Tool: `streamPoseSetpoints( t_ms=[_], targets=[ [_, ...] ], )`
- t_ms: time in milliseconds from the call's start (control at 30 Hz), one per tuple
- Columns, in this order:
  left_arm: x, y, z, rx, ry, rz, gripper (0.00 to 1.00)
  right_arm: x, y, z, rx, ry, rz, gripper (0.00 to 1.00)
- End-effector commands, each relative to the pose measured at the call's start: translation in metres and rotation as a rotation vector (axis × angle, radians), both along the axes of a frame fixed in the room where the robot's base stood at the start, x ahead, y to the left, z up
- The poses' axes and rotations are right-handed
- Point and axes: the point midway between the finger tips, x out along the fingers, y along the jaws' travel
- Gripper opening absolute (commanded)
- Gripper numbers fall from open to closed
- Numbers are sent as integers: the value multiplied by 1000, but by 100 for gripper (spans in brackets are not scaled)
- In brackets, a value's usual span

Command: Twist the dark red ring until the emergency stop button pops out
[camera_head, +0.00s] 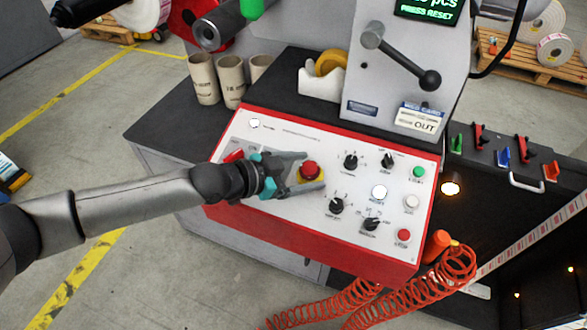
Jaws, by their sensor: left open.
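The emergency stop button (310,168) is a red mushroom head on a yellow plate, at the left-middle of the white control panel (290,215) with red sides. A dark red ring shows around the base of the button, partly hidden by the head and the fingers. My left gripper (303,171) comes in from the left, low over the panel. Its grey fingers are open, one on the far side and one on the near side of the button. I cannot tell whether they touch it. My right gripper is not in view.
Black rotary knobs (350,160), a white button (379,192) and small green and red buttons fill the panel's right part. A lever with a black ball (430,80) stands behind. Orange coiled hose (440,275) hangs at the front right. Cardboard cores (204,80) stand at the back left.

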Motion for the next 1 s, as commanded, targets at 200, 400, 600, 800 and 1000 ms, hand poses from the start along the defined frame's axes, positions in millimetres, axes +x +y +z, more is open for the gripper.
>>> streamPoseSetpoints(
  t_ms=[200,400,600,800,1000],
  targets=[
    [-11,17,10,1,1,2,84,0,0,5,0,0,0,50],
    [-30,43,26,3,0,2,84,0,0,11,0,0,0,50],
    [-49,69,41,5,-2,2,84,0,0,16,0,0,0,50],
    [-66,91,55,3,0,2,84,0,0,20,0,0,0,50],
    [-76,106,65,3,-3,1,84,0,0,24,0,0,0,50]
  ],
)
